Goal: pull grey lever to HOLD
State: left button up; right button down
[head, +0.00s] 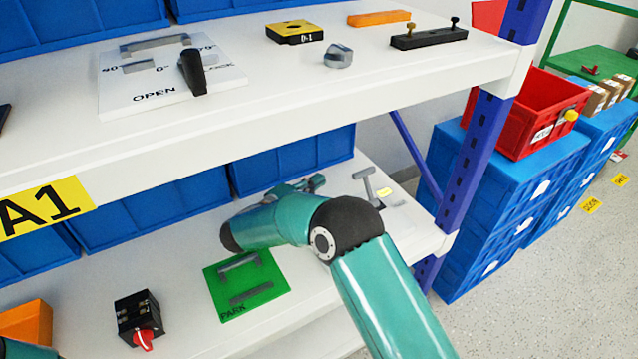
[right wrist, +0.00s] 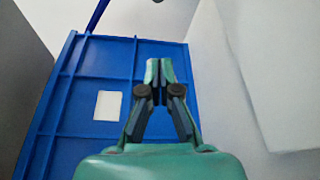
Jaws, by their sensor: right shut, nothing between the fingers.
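A grey T-shaped lever (head: 367,183) stands upright on a pale plate on the lower shelf, beside a small yellow label (head: 384,192). My right arm hides part of that plate, and no HOLD marking is readable. My right gripper (head: 316,184) is left of the lever and apart from it, partly hidden behind my own arm. In the right wrist view, the right gripper (right wrist: 158,72) is shut and empty, with a blue bin behind it; the lever does not show there. My left gripper is not in view.
A green PARK plate (head: 268,293) with grey bars and a black box with a red knob (head: 144,338) sit on the lower shelf. Blue bins (head: 292,160) line the back; a blue post (head: 470,160) stands right.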

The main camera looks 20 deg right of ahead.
jog(key=b+x, duration=0.1)
jog(key=x, duration=0.6)
jog(key=shift+d+f, duration=0.1)
jog(key=shift+d, duration=0.1)
jog(key=shift+s+d, duration=0.1)
jog(key=shift+d, duration=0.2)
jog(key=shift+s+d+r+b, duration=0.1)
jog(key=shift+s+r+b, duration=0.15)
jog(key=shift+s, duration=0.6)
jog(key=shift+s+d+r+b, duration=0.15)
jog(key=shift+s+r, duration=0.1)
jog(key=shift+s, duration=0.65)
